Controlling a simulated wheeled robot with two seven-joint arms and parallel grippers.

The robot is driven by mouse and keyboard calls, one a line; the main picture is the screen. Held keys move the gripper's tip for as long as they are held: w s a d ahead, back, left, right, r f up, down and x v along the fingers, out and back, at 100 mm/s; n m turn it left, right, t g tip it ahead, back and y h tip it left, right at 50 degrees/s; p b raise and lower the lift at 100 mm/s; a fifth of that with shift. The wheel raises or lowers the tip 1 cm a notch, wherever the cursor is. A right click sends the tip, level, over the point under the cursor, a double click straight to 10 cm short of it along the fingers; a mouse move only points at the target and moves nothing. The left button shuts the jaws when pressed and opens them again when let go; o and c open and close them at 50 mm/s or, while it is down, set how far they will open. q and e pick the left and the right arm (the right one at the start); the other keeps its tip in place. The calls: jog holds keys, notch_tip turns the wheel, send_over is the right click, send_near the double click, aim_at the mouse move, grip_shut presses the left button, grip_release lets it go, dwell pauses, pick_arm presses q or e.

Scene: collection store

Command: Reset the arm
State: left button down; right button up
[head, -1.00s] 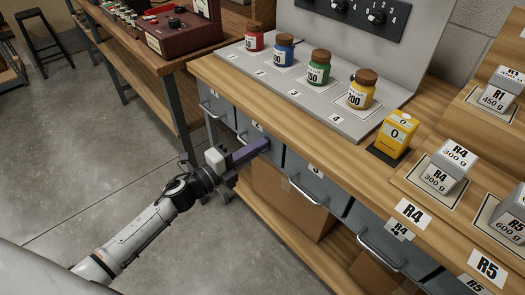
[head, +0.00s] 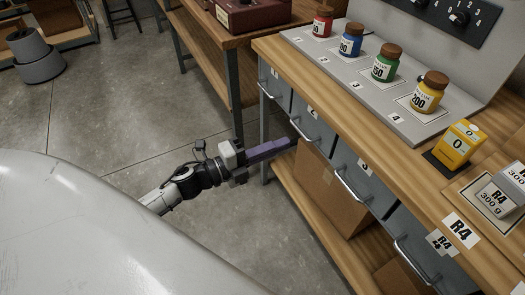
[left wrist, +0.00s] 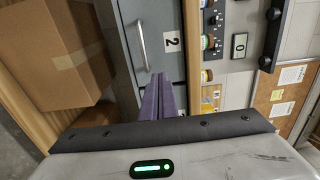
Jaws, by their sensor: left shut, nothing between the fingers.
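My left arm comes in from the lower left in the head view. Its left gripper (head: 291,142) has long purple fingers that are shut and empty. It is in front of the drawer fronts, below the wooden counter (head: 285,62). In the left wrist view the shut fingers (left wrist: 160,82) point toward a grey drawer labelled 2 (left wrist: 155,35) with a metal handle. I cannot tell from these views whether the fingertips touch the drawer front. My right gripper is in neither view.
Red (head: 322,22), blue (head: 351,40), green (head: 386,63) and yellow (head: 429,92) jars stand on a grey stand. A cardboard box (head: 325,190) sits on the lower shelf.

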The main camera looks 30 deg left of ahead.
pick_arm(q)
jog(key=shift+v, duration=2.1)
jog(key=s+d+f+n+g+y, duration=0.3)
jog(key=s+d+f+n, duration=0.2)
jog(key=s+f+n, duration=0.3)
jog(key=s+d+f+n+g+y+p, duration=0.1)
jog(key=s+d+f+n+g+y, duration=0.2)
jog(key=n, duration=1)
jog(key=s+d+f, duration=0.2)
jog(key=s+f, duration=0.3)
jog(key=s, duration=0.1)
jog(key=shift+s+n+g, duration=0.2)
jog(key=shift+n+g, duration=0.2)
jog(key=shift+d+f, duration=0.1)
jog(key=shift+f, duration=0.05)
